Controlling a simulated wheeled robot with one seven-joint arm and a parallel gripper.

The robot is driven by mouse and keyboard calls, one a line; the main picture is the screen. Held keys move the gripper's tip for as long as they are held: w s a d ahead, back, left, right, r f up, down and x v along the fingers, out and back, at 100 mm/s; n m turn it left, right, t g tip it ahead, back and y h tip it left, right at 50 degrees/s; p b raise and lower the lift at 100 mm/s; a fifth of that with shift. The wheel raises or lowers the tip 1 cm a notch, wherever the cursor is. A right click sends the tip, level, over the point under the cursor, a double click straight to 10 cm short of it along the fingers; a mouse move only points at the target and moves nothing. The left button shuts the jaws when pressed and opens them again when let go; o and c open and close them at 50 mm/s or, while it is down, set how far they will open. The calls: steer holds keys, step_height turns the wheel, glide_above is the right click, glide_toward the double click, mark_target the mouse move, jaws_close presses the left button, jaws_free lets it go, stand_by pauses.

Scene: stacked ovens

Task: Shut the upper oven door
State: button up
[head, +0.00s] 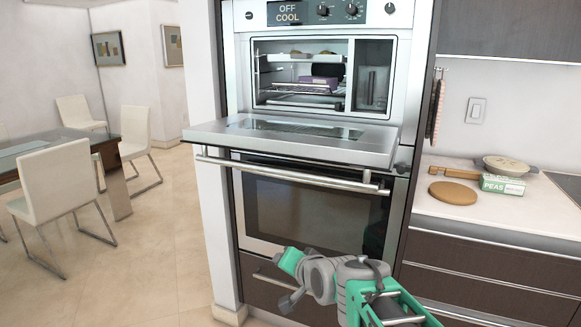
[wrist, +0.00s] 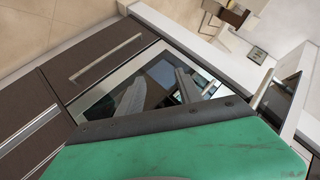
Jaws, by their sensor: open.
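The upper oven door (head: 300,140) is folded down and lies about level in the head view, with its inner glass facing up. The upper oven cavity (head: 300,75) above it is open, with racks and a purple item inside. My gripper (head: 290,262) is low in the head view, in front of the lower oven and below the upper door, apart from it. In the wrist view, a green gripper part (wrist: 190,150) with a dark edge fills the bottom.
A counter at right holds a green PEAS box (head: 502,184), a round board (head: 453,193) and a pan. Chairs and a glass table stand at left; floor between is clear.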

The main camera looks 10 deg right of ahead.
steer(key=w+r+m+t, duration=0.3)
steer(key=w+r, duration=0.3)
steer(key=r, duration=0.1)
steer(key=m+t+y, duration=0.1)
steer(key=m+t, duration=0.4)
glide_toward(284, 174)
steer(key=w, duration=0.3)
steer(key=w+p, duration=0.1)
steer(key=shift+w+a+r, duration=0.15)
steer(key=shift+a, duration=0.15)
steer(key=w, duration=0.4)
steer(key=w+a+r, duration=0.1)
steer(key=w, duration=0.1)
steer(key=shift+w, duration=0.35)
steer(key=shift+w+a, duration=0.15)
steer(key=shift+w, duration=0.25)
jaws_close()
